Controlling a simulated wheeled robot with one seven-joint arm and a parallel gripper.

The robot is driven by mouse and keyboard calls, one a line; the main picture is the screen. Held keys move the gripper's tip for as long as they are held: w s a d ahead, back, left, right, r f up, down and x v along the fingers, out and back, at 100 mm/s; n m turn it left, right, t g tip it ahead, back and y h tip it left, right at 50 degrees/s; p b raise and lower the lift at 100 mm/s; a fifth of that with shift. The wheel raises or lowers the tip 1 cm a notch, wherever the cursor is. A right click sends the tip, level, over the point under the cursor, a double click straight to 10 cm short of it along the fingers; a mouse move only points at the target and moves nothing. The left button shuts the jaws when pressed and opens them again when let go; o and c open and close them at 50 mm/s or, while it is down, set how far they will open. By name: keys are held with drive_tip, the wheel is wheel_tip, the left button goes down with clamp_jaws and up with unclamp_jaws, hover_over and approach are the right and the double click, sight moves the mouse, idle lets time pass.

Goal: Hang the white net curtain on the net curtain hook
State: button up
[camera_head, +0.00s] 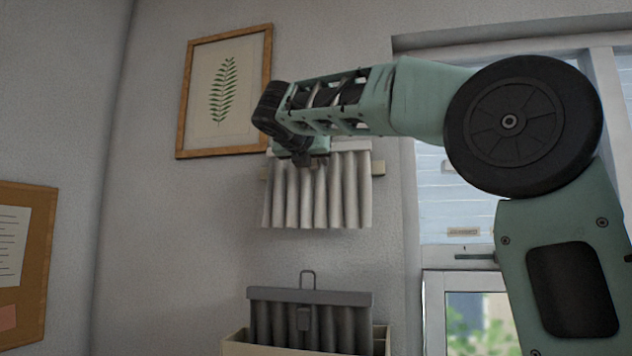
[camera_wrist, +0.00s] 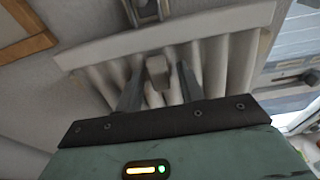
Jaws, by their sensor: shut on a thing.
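The white net curtain (camera_head: 335,195) hangs upright in pleats against the wall, in front of a pale wooden rail (camera_head: 378,168). My gripper (camera_head: 303,160) is at the curtain's top front. In the wrist view my gripper (camera_wrist: 158,75) is shut on the grey tab on the front of the white net curtain (camera_wrist: 220,62), with a finger on each side. A metal hook fitting (camera_wrist: 148,10) shows just above the curtain's top bar. Whether the curtain's loop is over the hook cannot be told; my wrist hides that spot in the head view.
A grey curtain (camera_head: 320,296) with a loop and tab stands in a cream box (camera_head: 236,347) below. A framed fern print (camera_head: 182,125) hangs left of my wrist. A window (camera_head: 460,225) is to the right, and a corkboard (camera_head: 38,270) at the far left.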

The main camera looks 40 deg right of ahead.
drive_tip(key=shift+w+d+r+p, duration=0.1)
drive_tip(key=shift+d+r+p, duration=0.2)
drive_tip(key=shift+r+p, duration=0.25)
drive_tip(key=shift+w+d+r+p, duration=0.1)
drive_tip(key=shift+d+r+p, duration=0.15)
drive_tip(key=shift+r+p, duration=0.25)
clamp_jaws()
drive_tip(key=shift+r, duration=0.2)
drive_tip(key=shift+s+a+f+b, duration=0.15)
drive_tip(key=shift+a+f+b, duration=0.05)
drive_tip(key=shift+a+b, duration=0.15)
drive_tip(key=f+b+v, duration=0.1)
drive_tip(key=v, duration=0.7)
drive_tip(key=shift+a+f, duration=0.25)
drive_tip(key=shift+f, duration=0.05)
drive_tip(key=shift+s, duration=0.15)
idle(0.8)
